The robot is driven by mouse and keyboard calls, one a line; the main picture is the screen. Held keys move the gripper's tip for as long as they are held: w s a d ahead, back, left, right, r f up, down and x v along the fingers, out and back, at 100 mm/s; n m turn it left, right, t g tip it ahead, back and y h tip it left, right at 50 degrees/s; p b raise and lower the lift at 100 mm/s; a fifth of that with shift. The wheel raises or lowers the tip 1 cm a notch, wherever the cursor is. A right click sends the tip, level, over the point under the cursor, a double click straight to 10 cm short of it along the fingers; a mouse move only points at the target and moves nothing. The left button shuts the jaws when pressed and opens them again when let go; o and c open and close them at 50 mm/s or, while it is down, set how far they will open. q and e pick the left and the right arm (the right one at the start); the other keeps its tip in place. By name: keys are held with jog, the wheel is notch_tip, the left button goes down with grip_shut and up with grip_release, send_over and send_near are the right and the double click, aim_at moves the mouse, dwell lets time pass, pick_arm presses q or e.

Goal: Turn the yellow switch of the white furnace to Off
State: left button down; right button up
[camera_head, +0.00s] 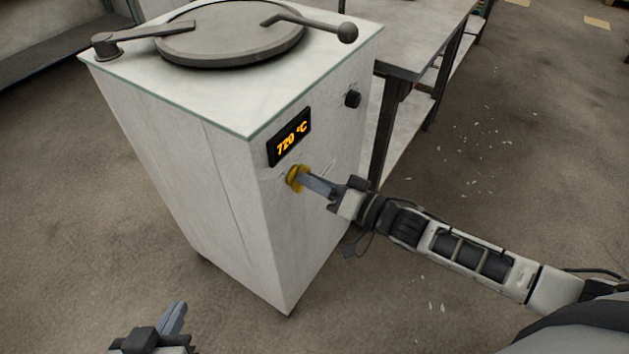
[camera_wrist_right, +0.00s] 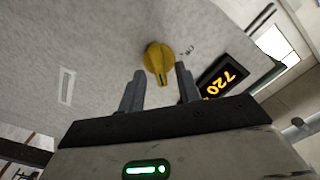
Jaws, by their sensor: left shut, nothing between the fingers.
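The white furnace (camera_head: 230,190) stands at the middle left of the head view. Its yellow switch (camera_head: 293,179) is on the front face, below the display, and shows as a round knob with a raised grip in the right wrist view (camera_wrist_right: 157,58). My right gripper (camera_head: 304,178) is at the switch; in the wrist view its two fingers (camera_wrist_right: 160,78) are apart, with the knob at and just beyond the gap between their tips. Whether they touch it I cannot tell. My left gripper (camera_head: 175,314) is shut and empty at the bottom left, apart from the furnace.
The display (camera_head: 289,137) reads 720 °C. A black knob (camera_head: 353,99) sits to its upper right. A round lid (camera_head: 232,38) with a handle lies on the furnace top. A metal table (camera_head: 415,45) stands behind at the right. The floor in front is clear.

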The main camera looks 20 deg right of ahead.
pick_arm(q)
jog(key=shift+s, duration=0.1)
pick_arm(e)
jog(key=shift+w+a, duration=0.1)
jog(key=shift+w, duration=0.05)
grip_shut()
pick_arm(q)
jog(key=shift+r, duration=0.2)
pick_arm(e)
jog(key=shift+n, duration=0.4)
pick_arm(q)
jog(key=p, duration=0.3)
jog(key=shift+a+r, duration=0.1)
jog(key=shift+r, duration=0.3)
pick_arm(e)
jog(key=n, duration=1.7)
jog(key=shift+s+a, duration=0.3)
pick_arm(q)
jog(key=shift+r, duration=0.15)
